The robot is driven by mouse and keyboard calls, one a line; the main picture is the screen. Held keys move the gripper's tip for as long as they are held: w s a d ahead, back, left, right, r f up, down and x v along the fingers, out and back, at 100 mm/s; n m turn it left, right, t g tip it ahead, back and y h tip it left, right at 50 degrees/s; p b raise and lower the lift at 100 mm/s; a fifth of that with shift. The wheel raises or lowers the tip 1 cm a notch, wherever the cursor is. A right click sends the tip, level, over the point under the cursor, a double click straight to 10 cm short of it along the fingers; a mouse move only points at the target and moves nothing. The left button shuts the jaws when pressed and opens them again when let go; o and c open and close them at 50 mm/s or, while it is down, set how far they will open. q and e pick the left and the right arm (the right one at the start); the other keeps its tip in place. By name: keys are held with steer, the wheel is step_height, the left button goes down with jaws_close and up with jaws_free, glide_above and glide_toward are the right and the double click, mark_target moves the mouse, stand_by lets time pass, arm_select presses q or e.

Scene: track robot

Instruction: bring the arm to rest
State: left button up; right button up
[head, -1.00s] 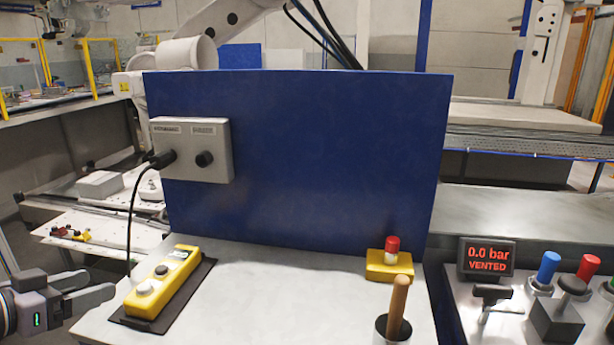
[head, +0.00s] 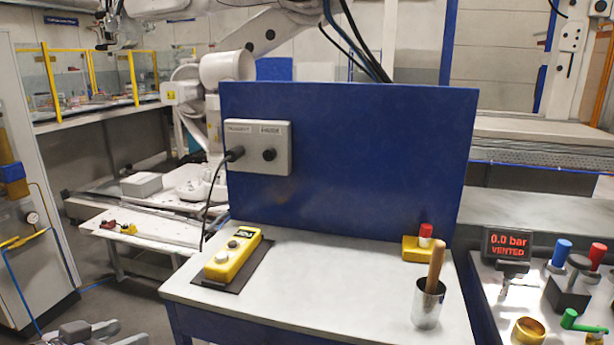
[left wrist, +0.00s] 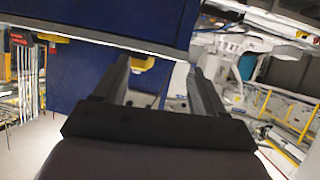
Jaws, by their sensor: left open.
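My left gripper (head: 122,333) shows at the bottom left edge of the head view, low and to the left of the white-topped bench (head: 330,290). Its fingers also show in the left wrist view (left wrist: 160,80), spread apart with nothing between them. The gripper is open and touches nothing that I can see. Most of the left arm is out of the head view. My right gripper is not in view.
A yellow pendant (head: 233,255) lies on a dark mat on the bench. A blue panel (head: 370,160) with a grey socket box (head: 259,148) stands behind it. A metal cup (head: 427,305) holds a wooden handle. The display (head: 507,244) reads 0.0 bar, vented. Floor is clear left of the bench.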

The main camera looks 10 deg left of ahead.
arm_select(q)
steer(key=s+d+f+g+y, duration=0.1)
steer(key=s+d+f, duration=0.2)
steer(key=f, duration=0.3)
steer(key=s+d+f, duration=0.3)
steer(key=d+f, duration=0.1)
steer(key=f, duration=0.3)
steer(key=s+d+f, duration=0.3)
steer(key=d, duration=0.3)
steer(key=s+d+f+g+p, duration=0.1)
steer(key=s+d+f, duration=0.2)
steer(key=d, duration=0.4)
steer(key=shift+s+d+f, duration=0.15)
steer(key=shift+s+f, duration=0.1)
steer(key=shift+s, duration=0.25)
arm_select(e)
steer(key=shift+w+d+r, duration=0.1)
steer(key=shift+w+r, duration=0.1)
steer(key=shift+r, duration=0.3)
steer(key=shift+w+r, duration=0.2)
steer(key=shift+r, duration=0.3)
